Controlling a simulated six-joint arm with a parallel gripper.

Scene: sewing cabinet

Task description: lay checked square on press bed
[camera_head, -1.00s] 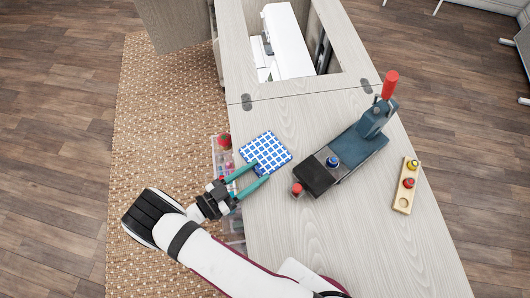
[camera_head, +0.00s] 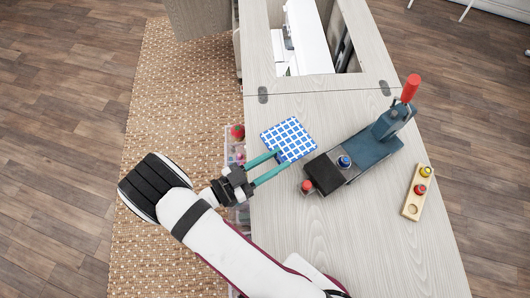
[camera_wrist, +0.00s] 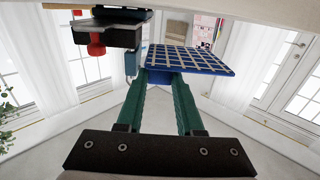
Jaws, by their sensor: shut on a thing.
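The blue-and-white checked square (camera_head: 288,137) is at the tips of my gripper's teal fingers (camera_head: 276,165), over the left part of the cabinet top. In the wrist view the checked square (camera_wrist: 187,61) spreads flat beyond the fingertips (camera_wrist: 163,76), which are shut on its near edge. The dark press (camera_head: 376,145) stands to the right of the square, with a red lever at its back and a black block at its front left. In the wrist view part of the press (camera_wrist: 105,30) shows at upper left. The square is apart from the press. I cannot tell its exact height.
A wooden strip (camera_head: 412,208) with red and yellow pieces lies right of the press. A clear tray (camera_head: 232,152) with a red item runs along the cabinet's left edge. The white sewing machine (camera_head: 308,35) sits in the opening behind. The front cabinet top (camera_head: 320,230) is clear.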

